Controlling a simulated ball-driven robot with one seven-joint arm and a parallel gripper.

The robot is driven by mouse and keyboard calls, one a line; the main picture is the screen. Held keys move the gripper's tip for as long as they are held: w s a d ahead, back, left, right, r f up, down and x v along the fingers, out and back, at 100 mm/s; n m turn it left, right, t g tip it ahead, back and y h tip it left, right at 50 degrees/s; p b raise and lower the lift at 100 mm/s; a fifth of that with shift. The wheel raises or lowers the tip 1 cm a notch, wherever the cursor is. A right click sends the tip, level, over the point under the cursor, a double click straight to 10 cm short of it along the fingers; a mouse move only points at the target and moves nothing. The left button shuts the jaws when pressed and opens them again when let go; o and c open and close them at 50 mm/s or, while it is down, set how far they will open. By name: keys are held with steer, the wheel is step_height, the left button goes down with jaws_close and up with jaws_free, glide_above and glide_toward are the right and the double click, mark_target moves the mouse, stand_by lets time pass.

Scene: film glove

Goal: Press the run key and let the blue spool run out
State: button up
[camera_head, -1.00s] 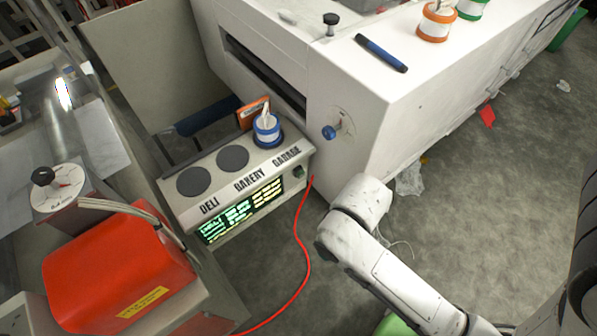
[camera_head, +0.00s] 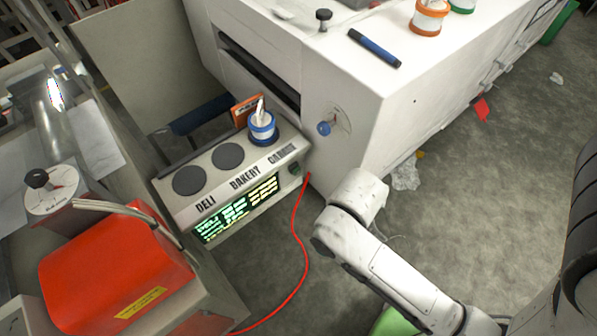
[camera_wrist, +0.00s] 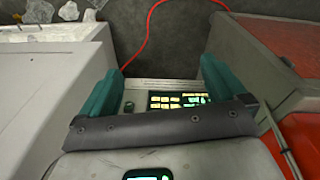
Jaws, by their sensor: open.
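The blue spool (camera_head: 263,133), with a white wrap, stands upright on the rightmost dark disc of a pale labelled box (camera_head: 219,184) in the head view. A small dark green key (camera_head: 295,168) sits at the right end of the box's front, beside the lit display (camera_head: 237,207). My gripper (camera_wrist: 162,70) shows only in the wrist view, its two teal fingers apart and nothing held between them. The display (camera_wrist: 178,101) and a small green key (camera_wrist: 129,106) appear between the fingers. I cannot tell the distance to them. The spool is not visible in the wrist view.
A white machine (camera_head: 350,100) stands right of the box, with a blue knob (camera_head: 324,128). An orange spool (camera_head: 427,20) and a blue marker (camera_head: 374,48) are on it. A red cable (camera_head: 302,245) crosses the floor in front. A red case (camera_head: 115,265) is at left.

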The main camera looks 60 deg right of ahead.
jaws_close()
stand_by(0.8)
stand_by(0.7)
